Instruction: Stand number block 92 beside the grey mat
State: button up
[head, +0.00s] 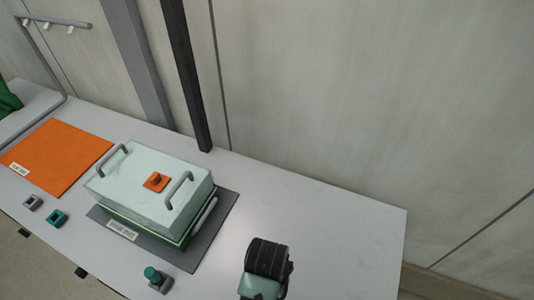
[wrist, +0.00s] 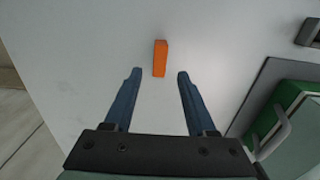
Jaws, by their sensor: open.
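An orange block (wrist: 160,58) is on the pale bench top in the wrist view. No number shows on it, so I cannot tell if it is block 92, nor whether it stands or lies. My gripper (wrist: 158,74) is open, its blue fingers pointing towards the block, which appears between and slightly beyond the tips. Nothing is held. The grey mat (head: 218,222) lies under a pale green-based case and carries a label at its front. The mat's edge (wrist: 264,82) shows right of the block in the wrist view. The head view does not show the block; my arm covers part of the bench.
The lidded case (head: 130,180) has two handles and an orange knob. An orange mat (head: 60,155) lies left. Small grey (head: 33,202) and teal (head: 57,218) pieces and a teal-knobbed piece (head: 153,275) sit near the front edge.

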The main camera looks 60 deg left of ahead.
notch_tip(320, 180, up, 4)
jog(key=shift+w, duration=0.1)
